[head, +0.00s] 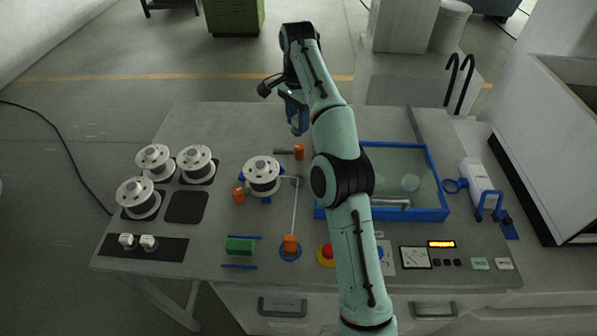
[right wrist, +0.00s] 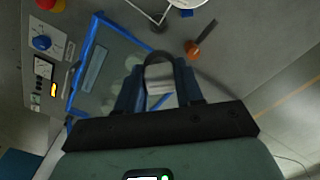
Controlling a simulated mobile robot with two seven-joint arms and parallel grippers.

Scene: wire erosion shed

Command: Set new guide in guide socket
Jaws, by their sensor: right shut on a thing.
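My right gripper (head: 297,122) hangs near the table's far edge, left of the blue-rimmed tank. In the right wrist view its fingers (right wrist: 160,92) are shut on a small pale piece (right wrist: 160,86); a dark arch shows just beyond it. I cannot tell whether this piece is the new guide. No guide socket can be made out with certainty. An orange block (head: 290,243) stands at a blue ring (head: 290,255), with a thin line running up from it to a grey bracket beside a white spool (head: 262,175). My left gripper is not in view.
The blue-rimmed tank (head: 441,187) holds pale round pieces. Several white spools (head: 138,197) and two small white pieces (head: 148,242) stand at the left. An orange-handled tool (head: 299,152) lies near the gripper. My right arm hides the table's middle.

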